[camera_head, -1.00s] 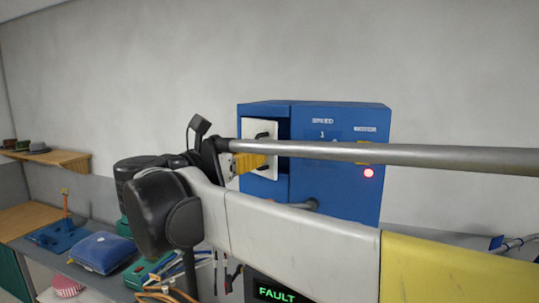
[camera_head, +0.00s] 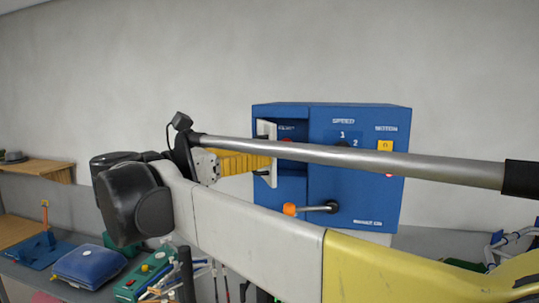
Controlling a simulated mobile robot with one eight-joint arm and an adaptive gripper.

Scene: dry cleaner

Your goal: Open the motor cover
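The blue control box (camera_head: 335,180) stands against the wall at centre. Its white motor cover (camera_head: 271,176) is at the left of its front, seen nearly edge-on and swung out from the box. A dark recess with a small red part (camera_head: 287,141) shows behind it. Black handle ends show on the cover's left side. My gripper (camera_head: 266,162) has yellow fingers that reach the cover's handle side from the left. The fingertips are partly hidden by the grey bar of my arm and the cover, so their grip on the handle is unclear.
A lever with an orange knob (camera_head: 290,209) sticks out of the box's lower front. A speed dial (camera_head: 343,143) and a yellow switch (camera_head: 385,146) are on its right. A blue cushion (camera_head: 88,266) and a green box (camera_head: 140,282) lie at lower left.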

